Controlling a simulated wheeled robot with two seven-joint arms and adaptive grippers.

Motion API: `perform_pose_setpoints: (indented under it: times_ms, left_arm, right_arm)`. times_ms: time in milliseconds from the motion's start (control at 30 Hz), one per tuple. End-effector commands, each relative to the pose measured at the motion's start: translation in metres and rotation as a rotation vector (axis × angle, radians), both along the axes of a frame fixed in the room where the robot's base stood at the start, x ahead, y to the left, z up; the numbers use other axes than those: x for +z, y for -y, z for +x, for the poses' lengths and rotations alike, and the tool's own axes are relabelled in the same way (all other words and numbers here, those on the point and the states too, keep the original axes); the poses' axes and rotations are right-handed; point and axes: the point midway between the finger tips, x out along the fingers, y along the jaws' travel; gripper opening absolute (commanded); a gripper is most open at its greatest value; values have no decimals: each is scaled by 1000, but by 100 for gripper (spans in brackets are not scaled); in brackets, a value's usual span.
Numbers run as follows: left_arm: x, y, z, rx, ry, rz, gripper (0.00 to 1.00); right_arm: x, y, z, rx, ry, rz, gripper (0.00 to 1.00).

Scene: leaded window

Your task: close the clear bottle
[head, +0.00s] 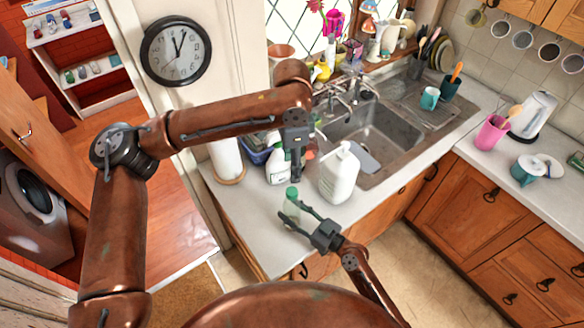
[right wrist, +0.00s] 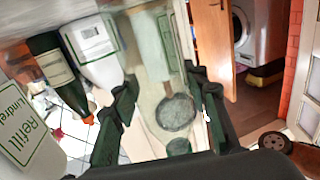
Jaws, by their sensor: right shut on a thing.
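The clear bottle (head: 291,208) stands upright near the counter's front edge, below my left gripper. My right gripper (head: 290,218) is shut on its body from the front right. In the right wrist view the clear bottle (right wrist: 160,65) shows between the dark fingers. A green cap (head: 292,192) shows at the bottle's top in the head view; I cannot tell whether it is seated. My left gripper (head: 296,176) points down just above the cap. Its fingers overlap in the view, so I cannot tell whether they are open or touch the cap.
A white pump bottle (head: 339,174) stands close on the right. A white bottle with a green label (head: 278,165) stands behind, by a paper roll (head: 226,160). The sink (head: 375,130) lies farther back. The counter's front left (head: 245,215) is bare.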

Motion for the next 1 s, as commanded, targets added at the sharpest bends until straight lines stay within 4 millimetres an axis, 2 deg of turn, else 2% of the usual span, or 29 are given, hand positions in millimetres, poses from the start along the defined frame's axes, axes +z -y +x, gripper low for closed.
perform_pose_setpoints:
  times_ms: [167, 200, 400, 467, 767, 1000]
  left_arm:
    - [0, 0, 0, 0, 0, 0, 48]
    - [0, 0, 0, 0, 0, 0, 48]
    - [0, 0, 0, 0, 0, 0, 48]
    - [0, 0, 0, 0, 0, 0, 48]
    - [0, 0, 0, 0, 0, 0, 48]
    - [0, 0, 0, 0, 0, 0, 48]
  right_arm:
    - [-2, 0, 0, 0, -3, -2, 0]
    - [-2, 0, 0, 0, -3, -2, 44]
    - [-1, 0, 0, 0, -1, -2, 58]
    - [-1, 0, 0, 0, -1, -1, 62]
    - [0, 1, -1, 0, -1, -1, 62]
    - [-2, 24, -19, 0, -1, -6, 62]
